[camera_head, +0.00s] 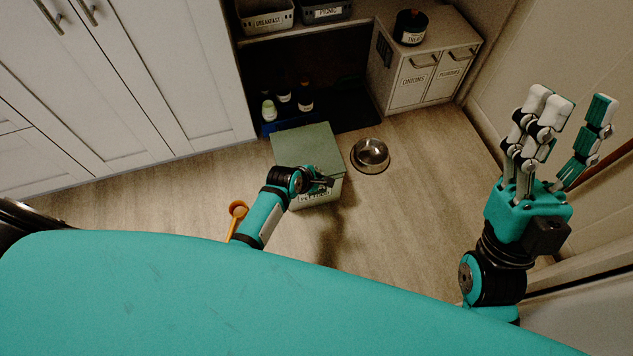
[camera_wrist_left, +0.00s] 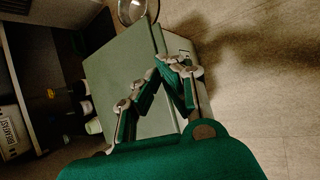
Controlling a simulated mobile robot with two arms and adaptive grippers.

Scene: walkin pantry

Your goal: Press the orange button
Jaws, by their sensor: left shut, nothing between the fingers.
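I can make out no orange button in either view. My left gripper (camera_head: 326,182) is shut and empty, over the near side of a green-lidded pet food bin (camera_head: 302,145). In the left wrist view its fingers (camera_wrist_left: 157,74) come together in front of the bin's lid (camera_wrist_left: 118,65); I cannot tell whether they touch it. They hide part of the bin. My right gripper (camera_head: 571,108) is open and empty, raised at the right, away from the bin.
An orange scoop-like item (camera_head: 238,209) shows beside my left arm. A metal bowl (camera_head: 370,155) sits on the floor right of the bin. Bottles (camera_head: 305,98) stand under the shelf behind it. A labelled cabinet (camera_head: 425,78) is at the back. Floor at centre right is clear.

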